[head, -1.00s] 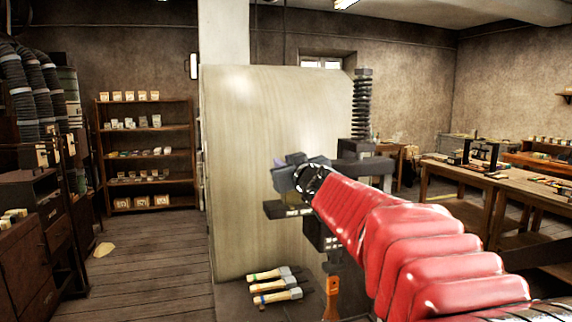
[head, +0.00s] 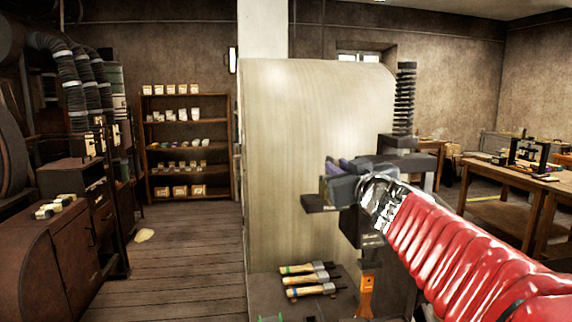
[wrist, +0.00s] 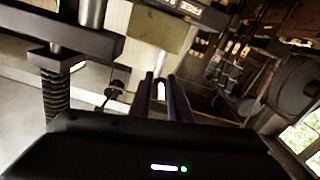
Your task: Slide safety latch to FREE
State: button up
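The press has a large pale panel (head: 300,130) with a coiled spring (head: 404,100) at its right edge. My gripper (head: 338,166) is in front of the panel's right half, at the end of my red-sleeved arm. In the wrist view, its two dark fingers (wrist: 161,88) stand a narrow gap apart, with nothing seen held between them. Beyond the tips is a dark plate with upside-down lettering that looks like FREE (wrist: 184,10), above a tan block (wrist: 158,28). I cannot single out the latch with certainty. The fingers appear clear of the plate.
Several wooden-handled tools (head: 310,280) lie on the press's base ledge, beside an orange part (head: 367,290). A dark bracket (wrist: 70,45) and rod are at the left in the wrist view. Shelves (head: 187,145) stand behind, and the floor (head: 190,250) is open at left.

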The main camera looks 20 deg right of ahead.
jog(key=s, duration=0.3)
jog(key=shift+a, duration=0.1)
dwell(0.3)
jog(key=s+d+f+m+g+h, duration=0.2)
jog(key=s+d+f+g+h, duration=0.1)
jog(key=d+f+h, duration=0.3)
jog(key=s+d+f+m+g, duration=0.15)
jog(key=s+f+g, duration=0.35)
jog(key=f, duration=0.5)
jog(key=s+a+f+n+g+y, duration=0.1)
jog(key=s+a+f+g+y, duration=0.1)
jog(key=s+a+f, duration=0.5)
jog(key=s+a+f+n+g+y, duration=0.1)
jog(key=s+a+f+y, duration=0.4)
jog(key=a, duration=0.9)
jog(key=shift+s+f+g, duration=0.7)
jog(key=shift+s+f, duration=0.95)
jog(key=shift+s, duration=1.1)
